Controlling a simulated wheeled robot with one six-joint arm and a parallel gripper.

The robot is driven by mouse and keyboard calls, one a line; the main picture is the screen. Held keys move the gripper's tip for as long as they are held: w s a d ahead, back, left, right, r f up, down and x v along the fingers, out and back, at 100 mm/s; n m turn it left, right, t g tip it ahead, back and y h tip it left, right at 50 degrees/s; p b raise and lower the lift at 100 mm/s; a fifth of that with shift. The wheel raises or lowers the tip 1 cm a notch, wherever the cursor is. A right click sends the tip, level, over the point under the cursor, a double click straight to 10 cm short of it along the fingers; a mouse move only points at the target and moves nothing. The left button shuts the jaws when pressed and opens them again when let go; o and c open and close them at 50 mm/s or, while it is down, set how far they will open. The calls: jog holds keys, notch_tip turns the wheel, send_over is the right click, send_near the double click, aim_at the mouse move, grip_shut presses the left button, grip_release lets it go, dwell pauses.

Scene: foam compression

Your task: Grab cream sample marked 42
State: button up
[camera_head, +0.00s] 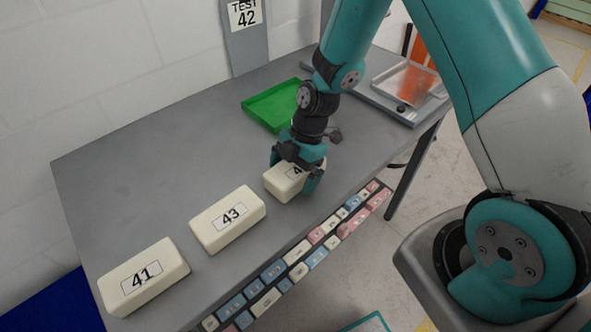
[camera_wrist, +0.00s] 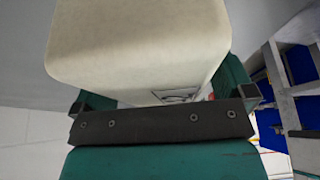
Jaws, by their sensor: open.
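A cream block (camera_head: 283,181) sits on the grey table (camera_head: 165,165), with a label that starts with a 4; the rest of its number is hidden by my gripper. My gripper (camera_head: 296,181) is open, with its teal fingers down on either side of this block. In the wrist view the same cream block (camera_wrist: 140,45) fills the top middle, between the fingers; I cannot tell if they touch it. A cream block marked 43 (camera_head: 228,220) lies to its left. A cream block marked 41 (camera_head: 144,277) lies further left, near the table's corner.
A green tray (camera_head: 268,107) lies behind my gripper. A metal device with a plate (camera_head: 403,88) sits at the table's right end. Coloured labels (camera_head: 300,250) line the front edge.

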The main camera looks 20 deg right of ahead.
jog(key=c, duration=0.9)
